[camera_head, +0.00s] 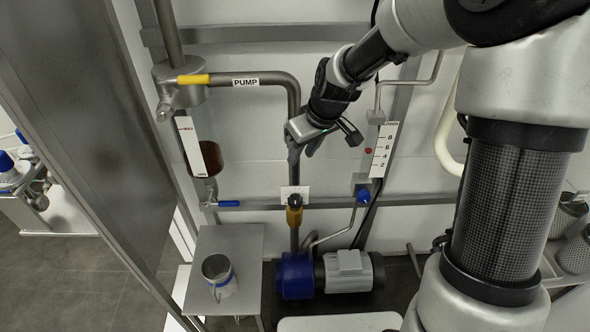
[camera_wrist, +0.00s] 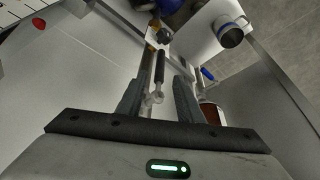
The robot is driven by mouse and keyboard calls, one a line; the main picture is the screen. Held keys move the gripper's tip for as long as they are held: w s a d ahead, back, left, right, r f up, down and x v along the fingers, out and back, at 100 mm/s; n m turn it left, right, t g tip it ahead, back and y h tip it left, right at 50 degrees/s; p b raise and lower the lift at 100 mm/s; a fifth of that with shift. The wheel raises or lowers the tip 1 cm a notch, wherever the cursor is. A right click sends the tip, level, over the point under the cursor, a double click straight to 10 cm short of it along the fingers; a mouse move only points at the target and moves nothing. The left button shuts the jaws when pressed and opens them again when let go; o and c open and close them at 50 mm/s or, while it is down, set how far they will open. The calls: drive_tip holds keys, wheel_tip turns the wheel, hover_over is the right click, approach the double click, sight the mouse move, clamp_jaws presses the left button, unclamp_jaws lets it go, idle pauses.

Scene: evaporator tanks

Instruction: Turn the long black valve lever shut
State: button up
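My gripper (camera_head: 303,146) hangs in front of the vertical pipe below the PUMP label in the head view. In the wrist view my gripper (camera_wrist: 157,82) is open, with its two dark fingers apart. The long black lever (camera_wrist: 160,66) shows in the gap between the fingertips, with a metal rod and rounded joint at its near end. I cannot tell how deep it lies between the fingers, and no contact shows. In the head view the lever is not clearly visible near my gripper. An orange valve with a dark top (camera_head: 294,213) sits lower on that pipe.
A blue and grey pump (camera_head: 345,270) stands below. A metal cup (camera_head: 218,272) sits on a small steel table (camera_head: 238,242). A scale plate (camera_head: 384,150) is right of my gripper.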

drive_tip(key=b, duration=0.2)
hover_over(295, 184)
drive_tip(key=w, duration=0.1)
wheel_tip(295, 184, down, 8)
drive_tip(key=shift+r, duration=0.15)
clamp_jaws()
